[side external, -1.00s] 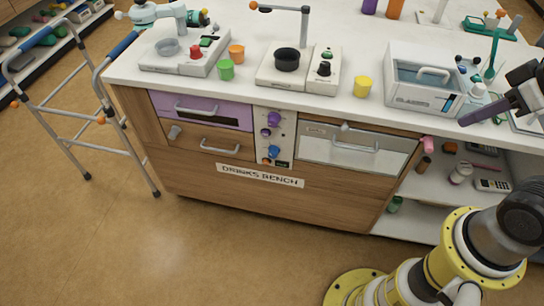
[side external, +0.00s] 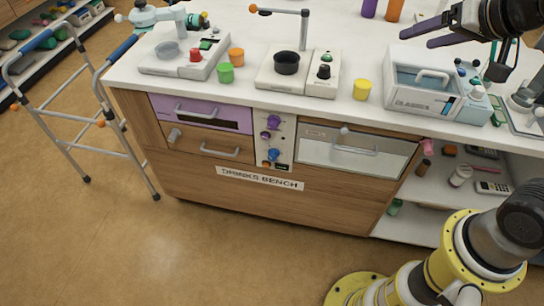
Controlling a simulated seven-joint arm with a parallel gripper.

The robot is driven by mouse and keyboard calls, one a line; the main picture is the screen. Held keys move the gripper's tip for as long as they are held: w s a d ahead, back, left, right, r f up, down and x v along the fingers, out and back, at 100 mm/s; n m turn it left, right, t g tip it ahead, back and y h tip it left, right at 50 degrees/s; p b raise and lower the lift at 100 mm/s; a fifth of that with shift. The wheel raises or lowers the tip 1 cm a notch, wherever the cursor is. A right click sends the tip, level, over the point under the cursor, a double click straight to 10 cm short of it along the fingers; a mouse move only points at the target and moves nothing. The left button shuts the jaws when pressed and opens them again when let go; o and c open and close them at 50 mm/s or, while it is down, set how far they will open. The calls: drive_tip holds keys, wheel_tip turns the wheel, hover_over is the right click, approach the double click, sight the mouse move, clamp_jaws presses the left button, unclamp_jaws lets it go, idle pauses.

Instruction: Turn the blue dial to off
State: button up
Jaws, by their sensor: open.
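The blue dial (side external: 273,154) is a round knob low on a narrow pale panel (side external: 287,128) in the front of the drinks bench. Its pointer is too small to read. Purple knobs (side external: 273,121) sit above it, and a small orange knob (side external: 266,164) is just below it to the left. My gripper (side external: 415,38) is at the upper right, above the bench top, with its two dark purple fingers apart and pointing left. It is empty and well away from the dial.
A clear-lidded box (side external: 430,85) stands on the bench below my gripper. A yellow cup (side external: 362,90) and a white appliance with a black pot (side external: 287,62) stand near the front edge. A purple drawer (side external: 205,112) and a glass-fronted door (side external: 352,152) flank the panel. The floor in front is clear.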

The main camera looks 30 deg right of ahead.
sight(276, 159)
drive_tip(key=w+a+f+m+t+y, duration=0.35)
drive_tip(key=w+a+m+y, duration=0.3)
drive_tip(key=w+a, duration=0.65)
wheel_tip(276, 159, down, 46)
drive_tip(key=w+d, duration=0.2)
drive_tip(key=shift+t, duration=0.35)
drive_tip(key=x, duration=1.3)
drive_tip(key=shift+w+a, duration=0.1)
drive_tip(key=shift+w, duration=0.15)
clamp_jaws()
